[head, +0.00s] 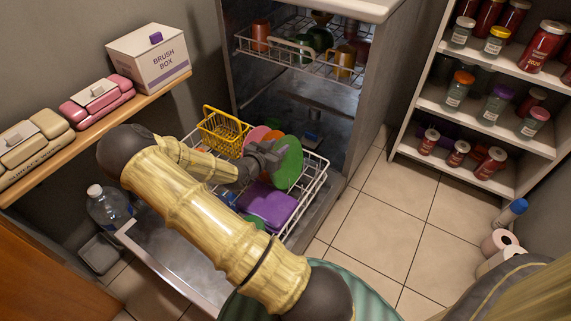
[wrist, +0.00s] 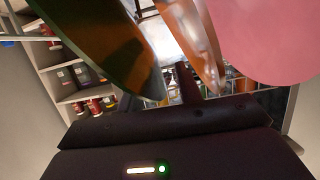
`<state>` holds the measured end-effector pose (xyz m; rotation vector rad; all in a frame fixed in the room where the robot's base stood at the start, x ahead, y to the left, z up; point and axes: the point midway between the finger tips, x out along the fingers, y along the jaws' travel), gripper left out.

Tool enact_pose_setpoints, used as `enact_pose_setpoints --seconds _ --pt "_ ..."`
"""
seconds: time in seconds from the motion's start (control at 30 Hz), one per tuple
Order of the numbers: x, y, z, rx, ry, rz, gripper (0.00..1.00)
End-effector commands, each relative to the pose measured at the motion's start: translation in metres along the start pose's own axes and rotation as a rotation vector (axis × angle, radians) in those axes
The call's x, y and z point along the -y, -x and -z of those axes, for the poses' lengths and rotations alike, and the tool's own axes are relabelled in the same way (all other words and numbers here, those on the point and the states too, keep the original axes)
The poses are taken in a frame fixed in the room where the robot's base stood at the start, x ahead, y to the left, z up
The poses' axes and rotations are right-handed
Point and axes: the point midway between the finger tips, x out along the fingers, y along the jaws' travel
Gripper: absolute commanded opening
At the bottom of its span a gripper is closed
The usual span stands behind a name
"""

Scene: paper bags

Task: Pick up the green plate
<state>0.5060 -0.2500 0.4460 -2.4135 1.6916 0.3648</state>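The green plate (head: 289,162) stands on edge in the dishwasher's pulled-out lower rack, in front of an orange-red plate (head: 273,137) and a pink plate (head: 257,134). My gripper (head: 268,158) is at the green plate's left edge in the head view. In the wrist view the green plate (wrist: 105,45) looms close on the left, with the orange plate (wrist: 202,45) and the pink plate (wrist: 268,38) to its right. One dark finger shows between the green and orange plates, with a gap to the green one. The other finger is mostly hidden. The gripper looks open.
The lower rack (head: 314,188) also holds a yellow basket (head: 224,130) and purple dishes (head: 267,205). The upper rack (head: 285,48) hangs above and behind. A jar shelf (head: 470,115) stands right, a wooden shelf (head: 100,125) left. The tiled floor (head: 385,215) between is clear.

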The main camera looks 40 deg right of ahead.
Motion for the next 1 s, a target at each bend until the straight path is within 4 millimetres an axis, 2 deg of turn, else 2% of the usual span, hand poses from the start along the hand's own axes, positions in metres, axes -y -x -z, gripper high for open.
enact_pose_setpoints --seconds 0.37,0.4,0.57,0.6,1.0 --pt "0.0 0.0006 0.0002 0.0 0.0 0.0 0.35" --pt "0.0 0.0006 0.0002 0.0 0.0 0.0 0.33" --pt "0.0 0.0006 0.0001 0.0 0.0 0.0 0.01" --pt "0.0001 0.0006 0.0001 0.0 0.0 0.0 0.0" --pt "0.0017 0.0009 -0.0004 0.001 -0.002 0.003 0.0"
